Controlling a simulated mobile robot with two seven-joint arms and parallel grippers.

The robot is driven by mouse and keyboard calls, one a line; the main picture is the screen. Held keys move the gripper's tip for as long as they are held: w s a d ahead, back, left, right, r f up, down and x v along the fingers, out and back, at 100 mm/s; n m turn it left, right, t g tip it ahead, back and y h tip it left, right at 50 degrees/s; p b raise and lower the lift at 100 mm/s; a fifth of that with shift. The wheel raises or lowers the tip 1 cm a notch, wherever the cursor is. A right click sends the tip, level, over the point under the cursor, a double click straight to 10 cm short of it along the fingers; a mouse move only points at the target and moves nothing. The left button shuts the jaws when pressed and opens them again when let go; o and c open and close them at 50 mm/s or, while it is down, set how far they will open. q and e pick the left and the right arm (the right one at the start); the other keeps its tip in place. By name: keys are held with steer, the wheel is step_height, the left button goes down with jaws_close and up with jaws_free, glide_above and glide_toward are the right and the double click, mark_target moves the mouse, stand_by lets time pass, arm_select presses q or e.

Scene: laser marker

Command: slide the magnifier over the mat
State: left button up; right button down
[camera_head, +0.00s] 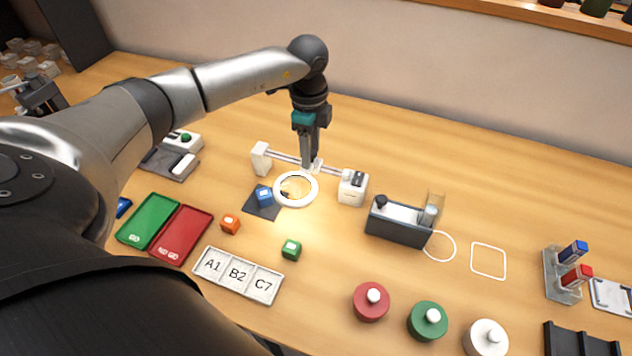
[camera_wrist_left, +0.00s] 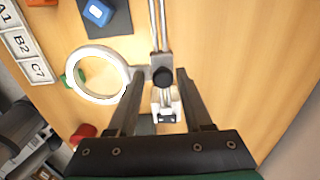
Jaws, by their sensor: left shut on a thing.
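The magnifier is a white ring (camera_head: 297,205) on a slider that sits on a metal rail (camera_head: 285,158) between two white end blocks. The ring is just right of the dark mat (camera_head: 262,211), near its right edge, and a blue cube (camera_head: 265,196) lies on the mat. In the left wrist view the ring (camera_wrist_left: 69,72) hangs beside the mat (camera_wrist_left: 115,20). My left gripper (camera_head: 309,168) reaches down to the slider. In the left wrist view its fingers (camera_wrist_left: 159,78) stand either side of the magnifier's dark knob (camera_wrist_left: 162,77). My right gripper is out of view.
An orange cube (camera_head: 231,224) and a green cube (camera_head: 291,250) lie in front. Green (camera_head: 150,220) and red (camera_head: 181,235) trays and a labelled A1-B2-C7 plate (camera_head: 238,275) are nearby. A dark box device (camera_head: 398,229) stands to the right.

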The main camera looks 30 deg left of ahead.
mark_target(278, 158)
arm_select(q)
steer(key=shift+s+a+f, duration=0.25)
steer(key=shift+s+a, duration=0.15)
steer(key=shift+a, duration=0.85)
steer(key=shift+s+a+f, duration=0.25)
steer(key=shift+s+a, duration=0.1)
steer(key=shift+a, duration=0.9)
steer(key=shift+s+a+f, duration=0.25)
steer(key=shift+s+a, duration=0.15)
steer(key=shift+a, duration=0.85)
steer(key=o, duration=0.5)
steer(key=shift+o, duration=1.2)
steer(key=shift+w+f, duration=0.1)
steer(key=shift+w, duration=0.1)
step_height(278, 158, up, 7)
steer(key=p, duration=0.6)
steer(key=shift+w+a+r+p, duration=0.15)
steer(key=shift+a+r+p, duration=0.05)
steer(key=shift+a+p, duration=0.1)
